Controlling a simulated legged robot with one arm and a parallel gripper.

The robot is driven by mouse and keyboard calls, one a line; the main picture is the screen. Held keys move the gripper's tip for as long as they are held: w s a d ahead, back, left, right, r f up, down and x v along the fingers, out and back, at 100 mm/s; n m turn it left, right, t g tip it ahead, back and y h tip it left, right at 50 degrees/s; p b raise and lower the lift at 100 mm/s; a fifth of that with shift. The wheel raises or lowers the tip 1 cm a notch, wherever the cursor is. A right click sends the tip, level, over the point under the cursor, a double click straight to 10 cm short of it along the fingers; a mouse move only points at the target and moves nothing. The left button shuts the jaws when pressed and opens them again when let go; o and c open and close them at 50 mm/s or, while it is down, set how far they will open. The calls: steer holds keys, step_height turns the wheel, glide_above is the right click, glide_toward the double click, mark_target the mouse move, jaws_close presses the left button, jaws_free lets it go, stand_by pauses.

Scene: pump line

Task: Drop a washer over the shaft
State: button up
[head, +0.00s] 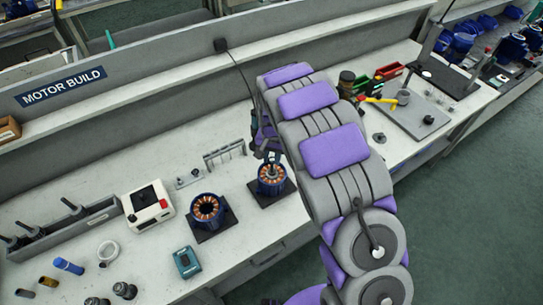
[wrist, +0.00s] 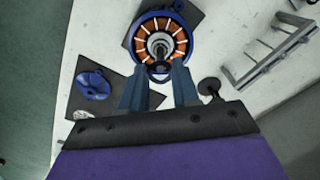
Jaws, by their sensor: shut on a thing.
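A blue motor housing (head: 272,180) with copper windings stands on a dark mat under my gripper. In the wrist view the housing (wrist: 134,45) shows from above, with a dark shaft (wrist: 160,54) upright in its middle and a pale grey ring around it. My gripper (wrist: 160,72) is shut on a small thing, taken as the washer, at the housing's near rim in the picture. The washer is hard to make out between the fingertips, and I cannot tell whether it surrounds the shaft. In the head view my gripper (head: 267,155) is small and partly hidden by my arm.
A second wound motor (head: 207,208) stands to the left, beside a white box (head: 147,204) with a red button. A grey rack (wrist: 265,50) and a dark round part (wrist: 209,87) lie right of the fingers. A blue cap (wrist: 92,84) lies on a dark mat at left.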

mark_target(272, 162)
steer(key=shift+f, duration=1.65)
stand_by(0.9)
steer(key=o, duration=1.1)
steer(key=shift+o, duration=0.2)
steer(key=shift+r, duration=0.1)
steer(key=shift+r+p, duration=0.55)
steer(key=shift+r, duration=1.9)
